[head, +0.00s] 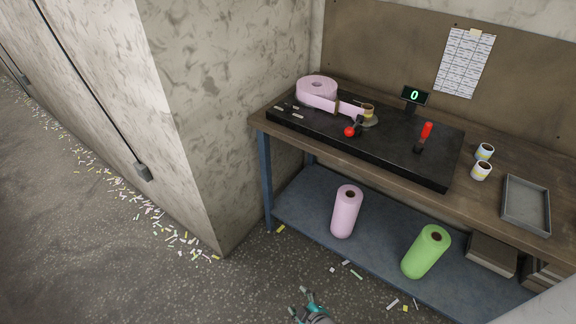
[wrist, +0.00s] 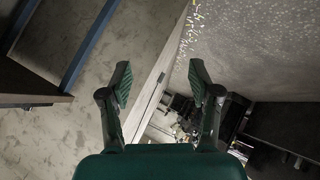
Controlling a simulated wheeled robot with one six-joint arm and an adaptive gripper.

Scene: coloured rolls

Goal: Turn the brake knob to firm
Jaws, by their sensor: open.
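A black machine plate (head: 405,155) lies on the wooden workbench (head: 480,205) in the head view. A pink roll (head: 317,87) sits at its back left, with a pink strip running right to a small tan-and-grey spool (head: 367,112). A red ball-ended knob (head: 349,132) is at the plate's front middle, and a red-handled lever (head: 426,130) stands at the right. I cannot tell which is the brake knob, and no setting is readable. My gripper (head: 301,302) is low at the bottom edge, away from the bench; in the wrist view my gripper (wrist: 160,80) is open and empty.
A small display (head: 415,96) reads 0. Two cups (head: 482,162) and a grey tray (head: 526,204) stand at the right. The lower shelf (head: 300,205) holds a pink roll (head: 346,212) and a green roll (head: 426,252). A concrete pillar (head: 220,130) stands left of the bench.

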